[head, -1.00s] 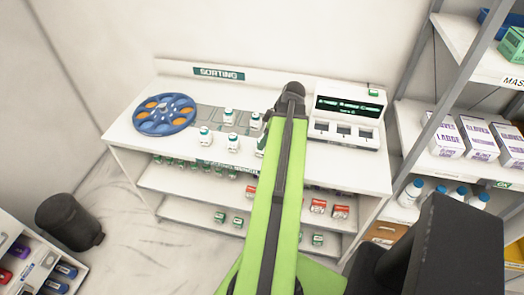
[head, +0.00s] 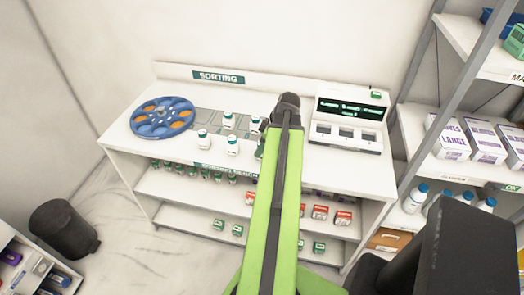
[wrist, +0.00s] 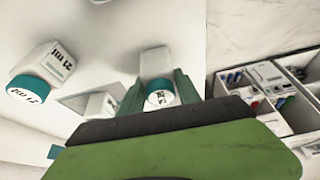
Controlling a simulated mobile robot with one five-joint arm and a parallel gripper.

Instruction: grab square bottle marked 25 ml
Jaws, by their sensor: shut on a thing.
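My gripper (wrist: 158,100) is shut on a white bottle (wrist: 155,64) with a teal-rimmed cap. The green fingers press on both sides of it. The mark on its cap is too small to read surely, so I cannot tell whether it says 25 ml. Another white bottle (wrist: 48,62) with a teal cap stands apart to the left in the wrist view; its mark looks like 21 ml. In the head view my arm hides most of the gripper and the held bottle. Several white bottles (head: 232,146) stand on the sorting bench (head: 140,150) left of my arm.
A blue wheel with orange pockets (head: 163,118) lies at the bench's left. A device with a lit display (head: 348,122) stands right of my arm. Shelves of boxes (head: 448,138) stand at the right. A dark bin (head: 64,228) is on the floor at left.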

